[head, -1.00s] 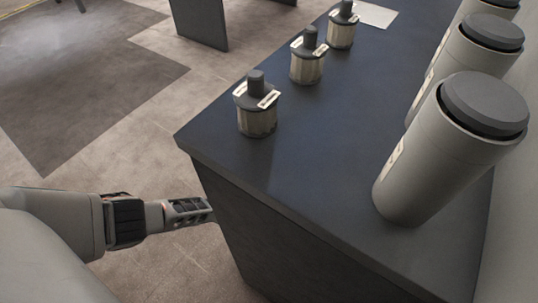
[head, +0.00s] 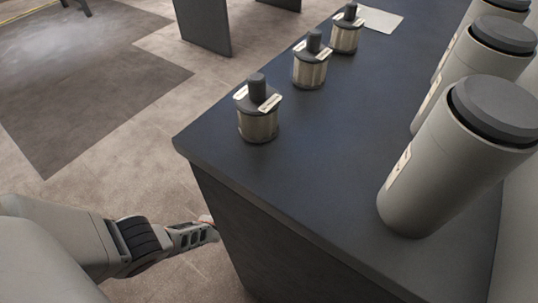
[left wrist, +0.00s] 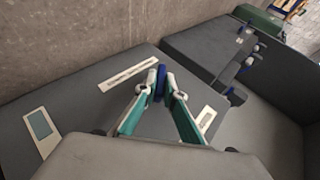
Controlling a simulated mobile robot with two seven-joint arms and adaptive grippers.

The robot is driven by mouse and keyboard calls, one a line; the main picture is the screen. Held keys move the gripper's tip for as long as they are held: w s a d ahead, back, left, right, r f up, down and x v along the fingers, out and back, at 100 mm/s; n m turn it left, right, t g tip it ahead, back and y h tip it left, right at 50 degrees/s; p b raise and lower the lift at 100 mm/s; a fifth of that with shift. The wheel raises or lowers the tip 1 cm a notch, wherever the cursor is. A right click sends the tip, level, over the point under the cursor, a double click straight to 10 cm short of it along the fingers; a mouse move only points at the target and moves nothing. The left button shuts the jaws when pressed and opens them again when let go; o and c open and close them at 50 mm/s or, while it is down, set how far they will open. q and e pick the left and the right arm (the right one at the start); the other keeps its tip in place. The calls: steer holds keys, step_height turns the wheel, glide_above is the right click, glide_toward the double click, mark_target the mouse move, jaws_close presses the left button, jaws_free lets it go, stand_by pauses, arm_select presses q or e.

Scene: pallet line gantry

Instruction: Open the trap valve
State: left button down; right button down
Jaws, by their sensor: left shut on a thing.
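In the left wrist view, my left gripper (left wrist: 161,85) has its teal-padded fingers closed on a narrow upright blue piece (left wrist: 160,80), which looks like a valve handle. The piece stands out in front of a dark grey cabinet surface (left wrist: 75,105). Its base is hidden, so I cannot tell how far it is turned. In the head view, my left gripper (head: 205,234) is low beside the end of the dark counter, and its fingertips and the blue piece cannot be made out. My right gripper is in neither view.
Several capped jars, one nearest (head: 258,118), stand on the counter (head: 300,160). Tall grey canisters (head: 440,170) line its right side. In the left wrist view, a white-framed panel (left wrist: 41,130), a white label strip (left wrist: 127,73) and another blue piece (left wrist: 236,96) show nearby.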

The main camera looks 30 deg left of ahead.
arm_select(q)
steer(key=shift+w+d, duration=0.1)
steer(key=shift+d, duration=0.05)
steer(key=c, duration=2.1)
jaws_free()
steer(key=shift+c, duration=0.2)
steer(key=shift+s+a, duration=0.2)
steer(key=shift+a, duration=0.05)
steer(key=v, duration=1.1)
steer(key=shift+s+r, duration=0.3)
steer(key=shift+r, duration=0.05)
